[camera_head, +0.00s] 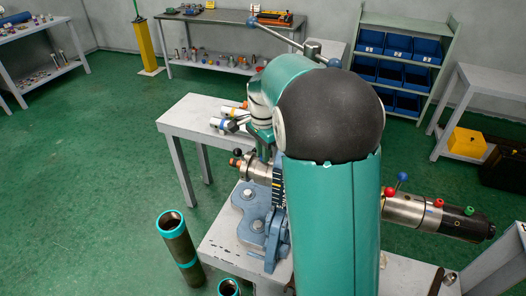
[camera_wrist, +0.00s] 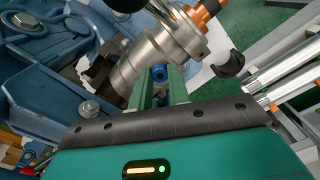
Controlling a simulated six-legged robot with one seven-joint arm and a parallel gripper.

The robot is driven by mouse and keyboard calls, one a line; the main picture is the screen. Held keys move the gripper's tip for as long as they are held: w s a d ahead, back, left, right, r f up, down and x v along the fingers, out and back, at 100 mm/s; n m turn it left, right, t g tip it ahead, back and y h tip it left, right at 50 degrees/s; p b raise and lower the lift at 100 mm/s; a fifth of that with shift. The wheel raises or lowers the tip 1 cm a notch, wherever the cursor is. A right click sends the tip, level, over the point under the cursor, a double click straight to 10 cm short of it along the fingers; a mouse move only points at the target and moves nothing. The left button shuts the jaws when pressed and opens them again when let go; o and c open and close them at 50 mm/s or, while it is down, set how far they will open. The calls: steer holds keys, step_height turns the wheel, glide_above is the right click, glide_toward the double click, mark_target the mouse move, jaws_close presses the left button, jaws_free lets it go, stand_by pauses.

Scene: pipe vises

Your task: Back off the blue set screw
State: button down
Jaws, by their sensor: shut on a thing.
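The blue set screw (camera_wrist: 159,72) shows in the wrist view as a small blue head with a dark socket, at the side of a silver stepped fitting (camera_wrist: 150,52). My gripper (camera_wrist: 160,79) has its two green fingers on either side of the screw and is shut on it. The fitting also shows in the head view (camera_head: 258,171), at the left end of a pipe in a blue vise (camera_head: 254,212). An orange knob (camera_head: 234,163) and a black ball knob (camera_head: 238,153) are beside it. My arm hides the screw and fingertips in the head view.
The pipe's right end (camera_head: 440,215) carries red, blue and green knobs. Loose pipes (camera_head: 178,245) stand on the floor before the bench. Silver parts lie on a neighbouring grey table (camera_head: 190,112). Blue bins (camera_head: 397,45) fill a back shelf.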

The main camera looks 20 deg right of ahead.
steer(key=n, duration=1)
steer(key=shift+n, duration=0.3)
stand_by(0.4)
steer(key=c, duration=1.3)
jaws_free()
steer(key=shift+f, duration=0.1)
steer(key=shift+c, duration=0.2)
steer(key=shift+r, duration=0.2)
step_height(320, 180, up, 14)
steer(key=shift+f, duration=0.2)
